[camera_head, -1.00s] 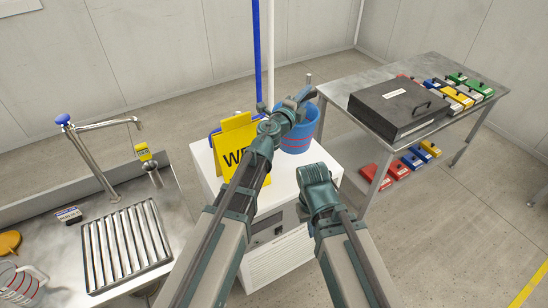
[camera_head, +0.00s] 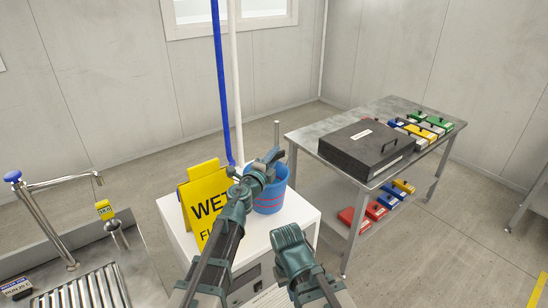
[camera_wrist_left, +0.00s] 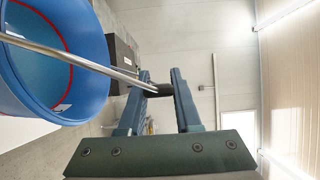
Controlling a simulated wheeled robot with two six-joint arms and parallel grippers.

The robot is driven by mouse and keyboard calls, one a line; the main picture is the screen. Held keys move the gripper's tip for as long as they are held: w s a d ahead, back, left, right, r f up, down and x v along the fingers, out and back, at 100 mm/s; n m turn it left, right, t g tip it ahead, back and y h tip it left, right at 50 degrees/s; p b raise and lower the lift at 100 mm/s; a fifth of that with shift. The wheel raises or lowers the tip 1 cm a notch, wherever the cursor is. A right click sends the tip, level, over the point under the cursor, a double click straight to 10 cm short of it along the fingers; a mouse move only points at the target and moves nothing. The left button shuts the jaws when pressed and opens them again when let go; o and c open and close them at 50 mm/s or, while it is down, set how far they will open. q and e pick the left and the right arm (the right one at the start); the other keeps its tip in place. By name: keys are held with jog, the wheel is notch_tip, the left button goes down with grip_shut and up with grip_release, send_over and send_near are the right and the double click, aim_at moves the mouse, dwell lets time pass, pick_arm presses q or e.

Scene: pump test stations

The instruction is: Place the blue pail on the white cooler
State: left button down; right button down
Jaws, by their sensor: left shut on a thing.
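The blue pail (camera_head: 270,199) with red bands is at the back right of the top of the white cooler (camera_head: 290,215). I cannot tell whether its base rests on the top or hangs just above it. My left gripper (camera_head: 274,156) is over the pail, shut on its wire handle. In the left wrist view the open pail (camera_wrist_left: 85,95) is at the left, and its handle runs to a dark grip between the fingers of my left gripper (camera_wrist_left: 158,90). My right arm reaches in front of the cooler, but its gripper fingers do not show.
A yellow wet-floor sign (camera_head: 205,205) stands at the cooler's left, close to my left arm. A blue pole (camera_head: 221,90) rises behind. A metal table (camera_head: 310,133) at right holds a black case (camera_head: 366,149) and coloured boxes. A sink counter (camera_head: 135,262) is at left.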

pick_arm(q)
jog(key=shift+f+b, duration=1.45)
jog(key=shift+f, duration=0.25)
jog(key=shift+f, duration=0.15)
jog(key=c, duration=0.6)
grip_release()
jog(key=shift+r, duration=0.25)
jog(key=v, duration=1.2)
jog(key=shift+f, duration=0.1)
